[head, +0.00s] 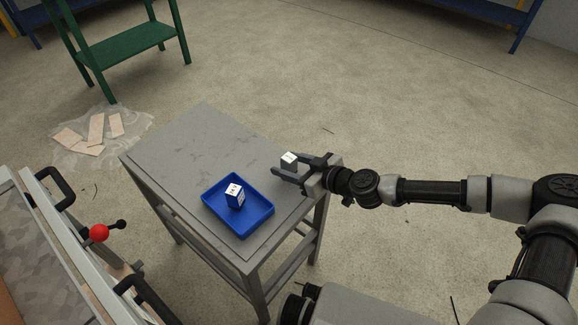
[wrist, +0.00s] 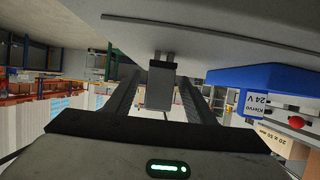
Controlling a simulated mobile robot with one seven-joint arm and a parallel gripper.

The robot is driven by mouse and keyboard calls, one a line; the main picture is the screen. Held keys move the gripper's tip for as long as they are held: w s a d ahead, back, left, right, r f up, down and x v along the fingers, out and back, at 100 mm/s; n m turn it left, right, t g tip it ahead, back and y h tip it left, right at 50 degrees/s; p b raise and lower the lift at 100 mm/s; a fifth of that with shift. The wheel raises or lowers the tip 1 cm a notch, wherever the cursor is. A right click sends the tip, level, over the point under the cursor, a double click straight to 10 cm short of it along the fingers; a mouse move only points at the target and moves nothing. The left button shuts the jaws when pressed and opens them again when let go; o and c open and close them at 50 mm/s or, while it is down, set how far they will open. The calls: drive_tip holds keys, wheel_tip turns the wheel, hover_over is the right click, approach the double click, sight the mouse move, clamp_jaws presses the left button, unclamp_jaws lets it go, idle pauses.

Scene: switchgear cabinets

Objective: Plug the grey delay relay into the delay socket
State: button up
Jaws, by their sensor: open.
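The grey relay (head: 288,161), a small block with a pale marked top, stands near the right edge of the grey table. In the wrist view the grey relay (wrist: 159,92) sits between the two fingers, with gaps on both sides. My gripper (head: 297,170) is open around it, low over the table edge, and reaches in from the right. It also shows in the wrist view (wrist: 160,98). The relay's lower part is partly hidden by a finger in the head view. No delay socket can be made out.
A blue tray (head: 256,222) on the table (head: 180,138) holds a blue and white box (head: 235,197). A cabinet front with black handles and a red knob (head: 99,233) stands left. The table's far left part is clear. A green stand (head: 125,45) is behind.

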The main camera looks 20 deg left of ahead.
drive_tip(key=c, duration=1.2)
